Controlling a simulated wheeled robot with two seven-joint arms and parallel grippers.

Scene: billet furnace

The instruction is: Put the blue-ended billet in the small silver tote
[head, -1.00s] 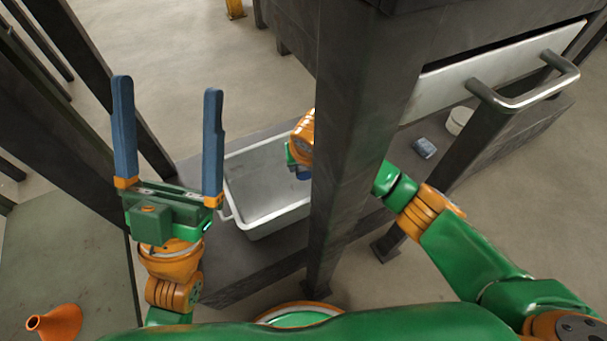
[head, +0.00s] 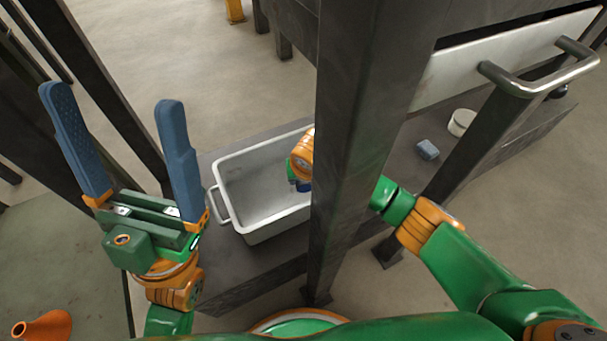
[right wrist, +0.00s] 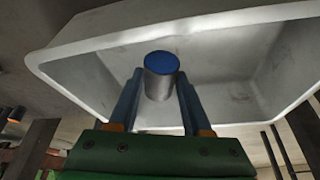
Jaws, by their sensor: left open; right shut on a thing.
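The blue-ended billet (right wrist: 160,80) is a short grey cylinder with a blue end face, seen in the right wrist view. My right gripper (right wrist: 159,95) is shut on it, one finger on each side, with the blue end beyond the fingertips. The small silver tote (head: 228,165) stands left of the dark post in the head view; its wall (right wrist: 80,85) surrounds the billet in the right wrist view. I cannot tell whether the billet touches the tote. In the head view the post hides much of my right arm. My left gripper (head: 118,115) is open and empty, left of the tote.
A dark post (head: 350,150) stands in front of the tote's right side. A furnace door with a bar handle (head: 540,75) is at upper right.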

